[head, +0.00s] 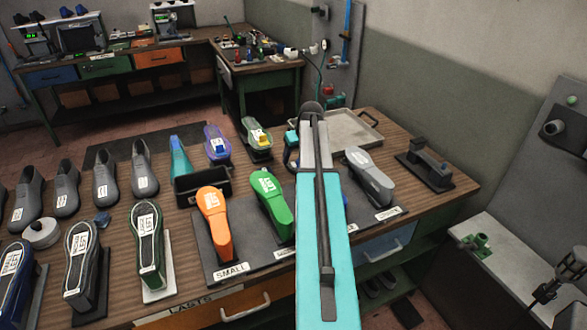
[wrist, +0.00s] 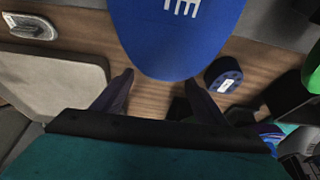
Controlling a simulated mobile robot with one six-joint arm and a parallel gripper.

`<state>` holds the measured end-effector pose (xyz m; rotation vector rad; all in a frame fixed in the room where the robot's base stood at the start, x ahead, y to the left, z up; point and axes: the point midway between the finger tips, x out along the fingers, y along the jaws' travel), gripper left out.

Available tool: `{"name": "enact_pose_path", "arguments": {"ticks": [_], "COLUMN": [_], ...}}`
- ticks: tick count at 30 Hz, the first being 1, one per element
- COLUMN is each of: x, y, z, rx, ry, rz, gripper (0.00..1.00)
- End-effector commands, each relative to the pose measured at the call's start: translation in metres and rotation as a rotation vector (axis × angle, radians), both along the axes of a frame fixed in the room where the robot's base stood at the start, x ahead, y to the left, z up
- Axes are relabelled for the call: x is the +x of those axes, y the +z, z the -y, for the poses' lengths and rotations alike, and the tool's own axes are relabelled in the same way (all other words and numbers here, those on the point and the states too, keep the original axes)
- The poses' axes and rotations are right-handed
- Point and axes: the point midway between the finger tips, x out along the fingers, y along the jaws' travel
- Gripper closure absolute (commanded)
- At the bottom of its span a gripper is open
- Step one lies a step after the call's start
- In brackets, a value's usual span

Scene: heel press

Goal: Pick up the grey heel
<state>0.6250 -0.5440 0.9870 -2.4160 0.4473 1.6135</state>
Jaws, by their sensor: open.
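I cannot pick out the grey heel with certainty. A grey, shoe-shaped piece (head: 370,177) stands in the labelled row right of my arm in the head view. A grey oval piece (wrist: 32,26) shows at the upper left of the wrist view; I cannot tell if it is the same one. My gripper (wrist: 160,80) is open and empty, its dark fingers apart over bare wood. It is beside the tip of a blue piece (wrist: 180,35). My arm hides the middle of the row and the gripper in the head view.
In the row stand an orange last (head: 214,222) and a green last (head: 270,202). A shallow tray (head: 362,143) lies behind. A dark blue round item (wrist: 223,76) is right of the fingers. A black bin (head: 203,188) and several grey shoes stand left.

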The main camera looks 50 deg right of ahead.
Motion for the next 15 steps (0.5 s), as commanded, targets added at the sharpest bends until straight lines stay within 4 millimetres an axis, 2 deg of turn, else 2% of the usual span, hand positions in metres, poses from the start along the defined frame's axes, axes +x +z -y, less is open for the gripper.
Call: {"name": "enact_pose_path", "arguments": {"ticks": [7, 15], "x": [0.002, 0.008], "y": [-0.004, -0.021], "z": [0.0, 0.002], "rx": [0.002, 0.002], "ry": [0.0, 0.002], "rz": [-0.002, -0.002], "gripper": [0.34, 0.34]}}
